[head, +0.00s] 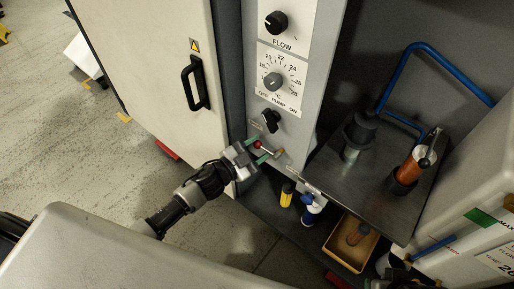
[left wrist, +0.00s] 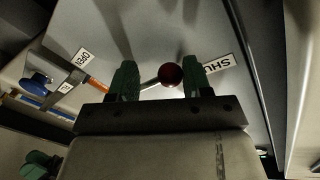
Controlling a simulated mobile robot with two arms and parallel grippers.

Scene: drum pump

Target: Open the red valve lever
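The red valve lever has a dark red ball knob (left wrist: 170,75) on a thin metal rod, low on the grey control panel; its knob also shows in the head view (head: 257,145). In the left wrist view the knob is beside the SHUT label (left wrist: 217,64), and the OPEN label (left wrist: 82,58) is further left. My left gripper (left wrist: 160,82) is open, its green fingers either side of the knob, nearer the right finger; whether they touch is unclear. It also shows in the head view (head: 258,151). A dark part of my right gripper (head: 396,279) shows at the bottom edge, its fingers unclear.
Above the lever are the pump switch (head: 270,121) and dials. A cabinet door with a black handle (head: 195,82) stands left. To the right are a metal shelf (head: 345,185), a blue hose (head: 450,66) and an orange-handled tool (head: 409,170). A yellow bin (head: 337,258) sits below.

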